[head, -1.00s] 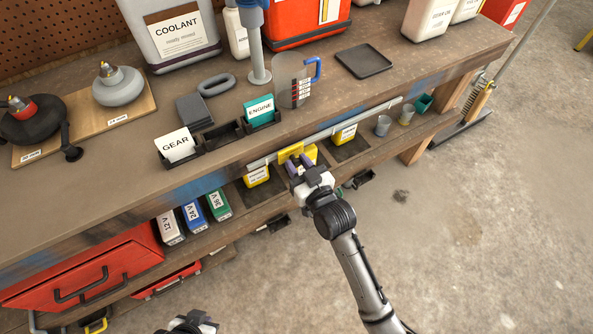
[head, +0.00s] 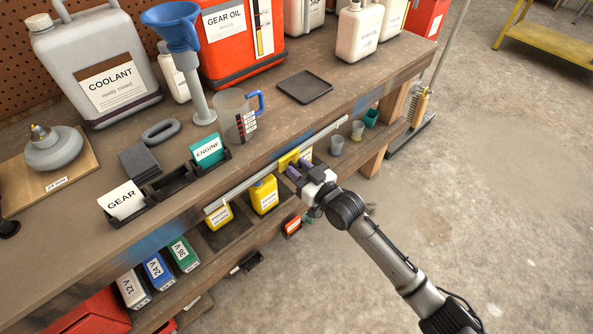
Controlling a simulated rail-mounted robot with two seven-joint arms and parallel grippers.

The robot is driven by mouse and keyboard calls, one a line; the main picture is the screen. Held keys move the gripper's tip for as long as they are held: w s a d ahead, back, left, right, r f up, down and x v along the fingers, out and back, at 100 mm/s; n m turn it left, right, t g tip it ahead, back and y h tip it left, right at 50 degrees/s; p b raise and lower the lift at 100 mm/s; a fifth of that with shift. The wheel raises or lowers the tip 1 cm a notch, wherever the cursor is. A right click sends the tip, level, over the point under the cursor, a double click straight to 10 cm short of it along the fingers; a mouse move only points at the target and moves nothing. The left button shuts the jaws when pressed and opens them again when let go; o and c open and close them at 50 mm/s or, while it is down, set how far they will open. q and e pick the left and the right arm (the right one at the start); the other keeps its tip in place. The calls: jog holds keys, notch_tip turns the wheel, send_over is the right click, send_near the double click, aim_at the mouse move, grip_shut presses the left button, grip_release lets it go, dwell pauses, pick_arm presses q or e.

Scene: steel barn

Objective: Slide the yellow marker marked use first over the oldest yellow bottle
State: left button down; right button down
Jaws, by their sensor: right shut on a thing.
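The yellow marker (head: 287,162) sits on a pale rail (head: 248,184) along the bench's front edge. My right gripper (head: 294,172) is shut on it from the front. Below the rail, yellow bottles stand in a row on the lower shelf: a left one (head: 219,217), a middle one (head: 264,196), and a right one (head: 307,153) mostly hidden behind the marker and my gripper. The marker is right of the middle bottle, close to the right one. The bottle labels and the marker's writing are too small to read. My left gripper is out of view.
A measuring jug (head: 235,117), GEAR card (head: 122,199) and ENGINE card (head: 207,150) stand on the bench above. Small cups (head: 337,145) are on the shelf to the right. Battery packs (head: 158,271) are at lower left.

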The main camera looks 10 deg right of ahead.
jog(key=c, duration=0.9)
grip_release()
jog(key=shift+o, duration=0.4)
jog(key=shift+s+d+p, duration=0.3)
jog(key=shift+s, duration=0.1)
jog(key=p+v, duration=0.4)
jog(key=v, duration=0.9)
jog(key=shift+w+a, duration=0.1)
